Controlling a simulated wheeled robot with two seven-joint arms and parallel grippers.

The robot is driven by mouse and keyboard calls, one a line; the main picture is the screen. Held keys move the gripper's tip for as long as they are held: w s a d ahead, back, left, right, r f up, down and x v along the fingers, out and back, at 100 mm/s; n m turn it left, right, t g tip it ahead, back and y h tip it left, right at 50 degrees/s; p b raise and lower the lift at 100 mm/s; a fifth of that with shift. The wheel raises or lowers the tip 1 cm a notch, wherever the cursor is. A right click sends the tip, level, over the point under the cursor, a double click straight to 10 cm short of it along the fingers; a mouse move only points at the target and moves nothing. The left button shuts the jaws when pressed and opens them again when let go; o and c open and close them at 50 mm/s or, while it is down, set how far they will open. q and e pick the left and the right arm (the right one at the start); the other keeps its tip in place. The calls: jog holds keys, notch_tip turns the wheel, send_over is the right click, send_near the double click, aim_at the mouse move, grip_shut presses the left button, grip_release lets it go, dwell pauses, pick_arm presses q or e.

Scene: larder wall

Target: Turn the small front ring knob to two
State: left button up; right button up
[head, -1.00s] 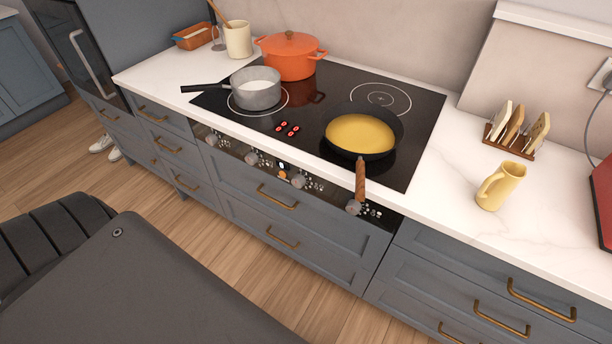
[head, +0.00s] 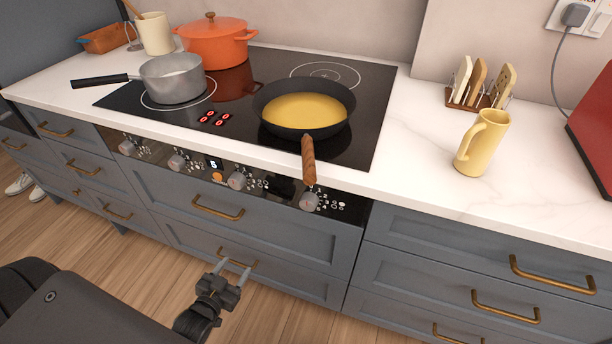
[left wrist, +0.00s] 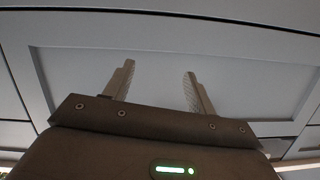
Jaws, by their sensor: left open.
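A black control panel (head: 265,185) below the hob carries a row of several grey knobs: a far-left knob (head: 127,148), a second knob (head: 177,162), a third knob (head: 237,181) and a far-right knob (head: 309,201). The markings are too small to tell which one is the small front ring knob. My left gripper (head: 233,269) is open and empty, low in front of the drawers and below the panel. In the left wrist view its two fingers (left wrist: 156,68) stand apart before a grey drawer front. My right gripper is not in view.
A frying pan (head: 303,107) sits on the hob, its wooden handle (head: 308,160) jutting over the front edge near the far-right knob. A saucepan (head: 172,80) and an orange pot (head: 215,45) stand at left. Brass drawer handles (head: 218,208) protrude below the panel.

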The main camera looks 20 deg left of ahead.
pick_arm(q)
notch_tip(320, 180, up, 10)
jog(key=r+t+b, duration=0.1)
jog(key=t+b, duration=0.3)
jog(key=m+t+h+b, duration=0.1)
jog(key=m+t+b, duration=0.1)
jog(key=t, duration=0.1)
send_near(234, 186)
jog(key=x, duration=0.8)
jog(key=shift+w+p, duration=0.3)
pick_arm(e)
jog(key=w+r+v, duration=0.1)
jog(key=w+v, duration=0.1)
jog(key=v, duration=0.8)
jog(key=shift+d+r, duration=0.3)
pick_arm(q)
jog(key=shift+c, duration=0.2)
jog(key=c, duration=0.9)
